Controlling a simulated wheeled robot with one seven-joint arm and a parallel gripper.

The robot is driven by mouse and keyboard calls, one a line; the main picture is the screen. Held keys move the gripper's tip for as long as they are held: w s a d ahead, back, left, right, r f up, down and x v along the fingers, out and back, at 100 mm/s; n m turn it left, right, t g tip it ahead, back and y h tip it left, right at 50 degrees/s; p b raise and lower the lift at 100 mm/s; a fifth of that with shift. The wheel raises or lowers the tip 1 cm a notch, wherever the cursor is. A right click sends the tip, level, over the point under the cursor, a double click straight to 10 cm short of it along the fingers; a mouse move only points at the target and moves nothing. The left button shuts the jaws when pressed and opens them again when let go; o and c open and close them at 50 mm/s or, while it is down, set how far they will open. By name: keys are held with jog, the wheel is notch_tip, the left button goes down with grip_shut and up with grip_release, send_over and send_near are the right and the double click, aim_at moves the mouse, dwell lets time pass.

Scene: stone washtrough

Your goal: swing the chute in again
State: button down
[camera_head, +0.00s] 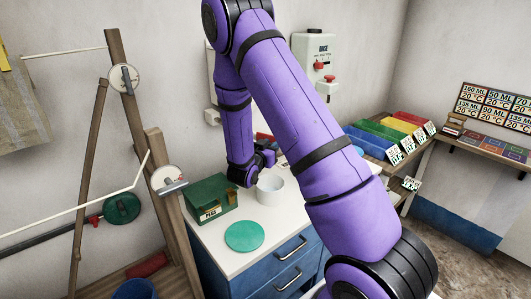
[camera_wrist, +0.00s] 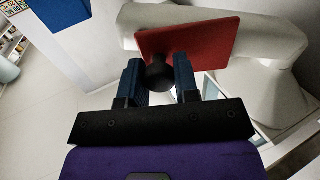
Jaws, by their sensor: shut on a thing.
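In the wrist view my gripper (camera_wrist: 157,82) has its two blue fingers closed around a dark round knob (camera_wrist: 159,72). The knob sits on a flat red plate (camera_wrist: 190,40), in front of a thick pale curved body (camera_wrist: 262,48). This pale body looks like the chute, but its full shape runs out of the picture. In the head view my purple arm crosses the middle and its dark wrist end is by the counter, above a white round pot (camera_head: 271,193). My fingers and the knob cannot be made out there.
A green box (camera_head: 210,199) and a green disc (camera_head: 244,236) are on the white counter (camera_head: 215,233) over blue drawers (camera_head: 290,262). Wooden posts with pale rods (camera_head: 120,190) stand at left. Coloured bins (camera_head: 395,130) are at right. A wall box (camera_head: 314,50) hangs behind my arm.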

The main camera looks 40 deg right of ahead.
jog(key=w+d+n+t+y, duration=0.9)
jog(key=w+d+y, duration=0.1)
jog(key=d, duration=0.4)
jog(key=shift+w+d, duration=0.3)
jog(key=shift+w, duration=0.1)
jog(key=shift+r, duration=0.2)
jog(key=c, duration=0.9)
grip_release()
jog(key=shift+d, duration=0.1)
jog(key=shift+o, duration=0.2)
jog(key=shift+w, duration=0.1)
